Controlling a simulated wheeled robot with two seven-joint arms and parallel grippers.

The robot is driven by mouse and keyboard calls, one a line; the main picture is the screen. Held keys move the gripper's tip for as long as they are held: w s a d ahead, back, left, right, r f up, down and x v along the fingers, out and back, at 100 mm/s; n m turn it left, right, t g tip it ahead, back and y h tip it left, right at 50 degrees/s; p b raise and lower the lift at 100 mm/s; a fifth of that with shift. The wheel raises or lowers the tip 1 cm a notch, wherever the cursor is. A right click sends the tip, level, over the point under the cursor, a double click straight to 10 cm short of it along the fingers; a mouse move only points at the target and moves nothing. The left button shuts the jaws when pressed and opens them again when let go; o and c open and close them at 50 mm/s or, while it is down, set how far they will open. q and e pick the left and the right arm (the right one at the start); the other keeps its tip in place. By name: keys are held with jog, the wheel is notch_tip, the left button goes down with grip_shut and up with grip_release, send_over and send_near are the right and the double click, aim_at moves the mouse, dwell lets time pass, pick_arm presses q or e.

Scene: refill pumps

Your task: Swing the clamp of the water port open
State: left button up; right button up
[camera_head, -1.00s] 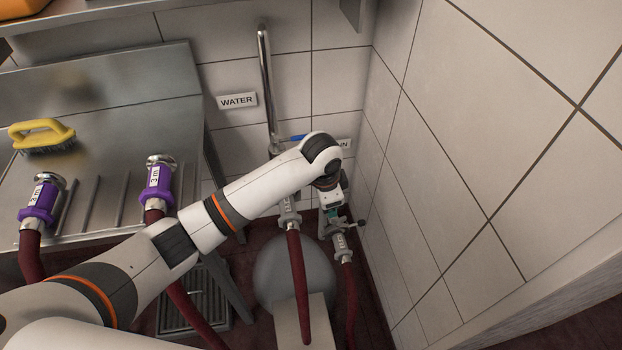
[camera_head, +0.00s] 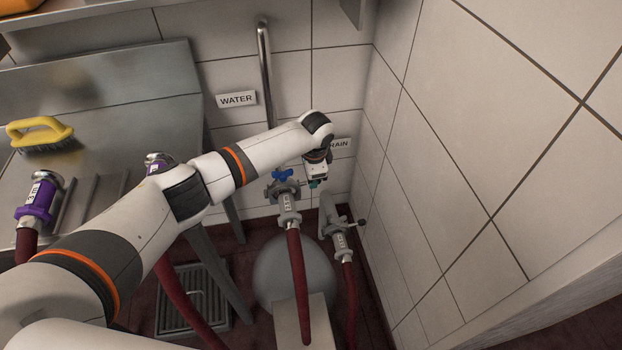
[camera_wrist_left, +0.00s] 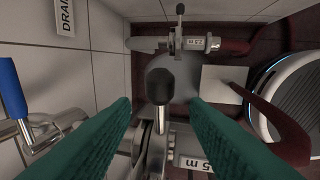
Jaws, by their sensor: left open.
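The water port (camera_head: 284,190) stands below the WATER sign with a grey hose coupling on it. In the left wrist view its clamp (camera_wrist_left: 157,150) is close, with a lever ending in a black knob (camera_wrist_left: 160,86). My left gripper (camera_wrist_left: 160,103) is open. Its two green fingers lie on either side of the lever, with visible space on both sides. In the head view my left gripper (camera_head: 315,182) is just right of the water port. Whether the clamp is closed around the joint is hard to tell. My right gripper is not in view.
The drain port (camera_head: 336,228) with its own clamp is lower right, near the tiled wall. A blue valve handle (camera_head: 282,175) is above the water port; a blue lever also shows in the wrist view (camera_wrist_left: 10,88). Dark red hoses (camera_head: 298,275) hang down. A sink counter (camera_head: 110,90) stands left.

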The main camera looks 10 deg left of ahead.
pick_arm(q)
jog(key=shift+w+a+f, duration=0.1)
jog(key=shift+w+f, duration=0.05)
jog(key=shift+f, duration=0.5)
jog(key=shift+w+f, duration=0.1)
jog(key=shift+f, duration=0.5)
jog(key=shift+c, duration=0.5)
grip_shut()
